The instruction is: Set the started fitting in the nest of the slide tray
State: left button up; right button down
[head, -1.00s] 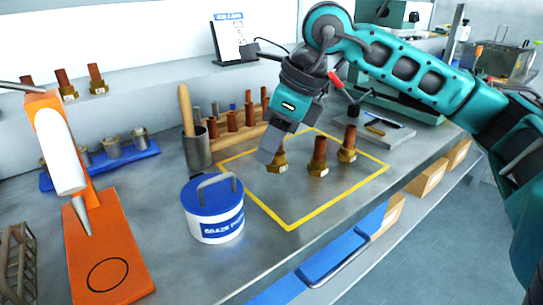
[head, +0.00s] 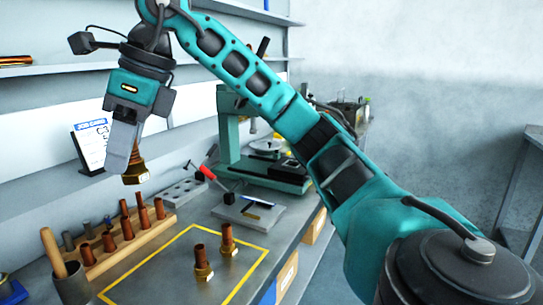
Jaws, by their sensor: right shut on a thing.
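My right gripper (head: 128,150) is shut on a fitting (head: 135,172), a copper tube with a brass hex nut at its lower end. It holds the fitting nearly upright in the air, above and behind the wooden rack. The fingers partly hide the tube. Two similar fittings stand upright on the bench inside the yellow outline, one in front (head: 203,264) and one behind (head: 228,240). A teal machine (head: 232,145) stands right of the gripper, with a flat base and a round plate. I cannot make out a nest or tell which part is the slide tray. My left gripper is not in view.
A wooden rack (head: 150,232) with several copper tubes stands below the gripper. A job card (head: 92,145) stands at the left. Bench is clear inside the yellow outline (head: 150,256) beside the fittings.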

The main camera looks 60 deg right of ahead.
aim_at(293, 165)
jog(key=k+l, duration=0.15)
jog(key=l, duration=0.2)
jog(key=k+l+u, duration=0.1)
jog(key=l, duration=0.3)
jog(key=k+l, duration=0.25)
jog(key=k+l+u, duration=0.2)
jog(key=l, duration=0.65)
jog(key=l+u, duration=0.1)
jog(key=l, duration=0.7)
jog(key=i+l, duration=0.1)
jog(key=l, duration=0.3)
jog(key=i+l+u, duration=0.15)
jog(key=l, duration=0.6)
